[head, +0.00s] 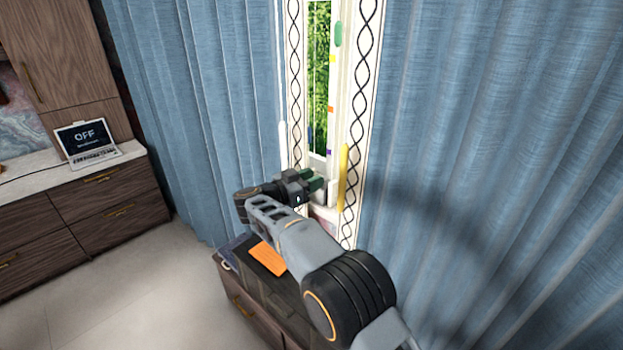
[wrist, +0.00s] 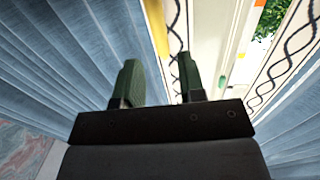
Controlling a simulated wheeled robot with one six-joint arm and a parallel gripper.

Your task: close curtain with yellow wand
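The yellow wand (head: 343,178) hangs upright at the edge of the right blue curtain (head: 480,90), beside its patterned trim. The left blue curtain (head: 185,110) hangs across from it. A narrow gap between the curtains shows the window (head: 319,70) and green leaves. My gripper (head: 318,182) is in front of this gap, a little left of the yellow wand and apart from it in the picture. In the wrist view its two dark green fingers (wrist: 161,75) are spread with nothing between them.
A white wand (head: 283,145) hangs at the left curtain's edge. A low dark cabinet (head: 240,290) with an orange item (head: 267,257) on it stands under my arm. A laptop (head: 88,140) sits on a counter at the left. Floor (head: 120,285) is clear at lower left.

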